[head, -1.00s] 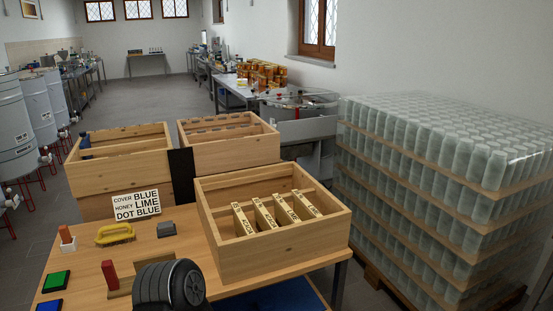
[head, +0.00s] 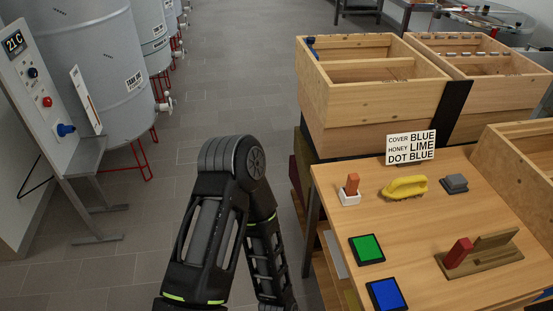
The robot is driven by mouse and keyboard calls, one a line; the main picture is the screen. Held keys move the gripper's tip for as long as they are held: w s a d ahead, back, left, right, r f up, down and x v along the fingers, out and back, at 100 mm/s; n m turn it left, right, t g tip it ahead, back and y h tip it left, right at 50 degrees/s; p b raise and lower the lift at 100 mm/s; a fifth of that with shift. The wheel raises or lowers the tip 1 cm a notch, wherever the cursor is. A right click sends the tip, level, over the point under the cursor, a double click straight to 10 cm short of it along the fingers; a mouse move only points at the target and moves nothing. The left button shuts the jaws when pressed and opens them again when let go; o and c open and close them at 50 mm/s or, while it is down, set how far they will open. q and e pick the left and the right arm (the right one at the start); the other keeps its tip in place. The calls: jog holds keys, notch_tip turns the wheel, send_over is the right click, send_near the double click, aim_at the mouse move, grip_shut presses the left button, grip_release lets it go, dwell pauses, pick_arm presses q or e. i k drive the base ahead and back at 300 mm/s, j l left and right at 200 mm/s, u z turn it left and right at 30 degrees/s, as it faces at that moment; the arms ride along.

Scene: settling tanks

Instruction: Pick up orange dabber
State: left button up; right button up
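The orange dabber (head: 352,183) stands upright in a small white holder (head: 349,197) near the left edge of the wooden table (head: 420,220). One of my arms, which looks like the left, rises from the bottom of the head view and bends at a joint left of the table. Its forearm runs down out of the frame beside the table's left edge, so its gripper is not seen. My other gripper is also out of view.
A yellow brush (head: 404,188), a grey block (head: 454,183), a green pad (head: 367,249), a blue pad (head: 387,294) and a red piece on a wooden stand (head: 480,254) share the table. A sign (head: 411,147) and wooden boxes (head: 375,105) stand behind. Tanks (head: 90,60) stand left; floor between is clear.

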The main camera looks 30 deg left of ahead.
aim_at(354, 180)
jog(key=j, duration=1.35)
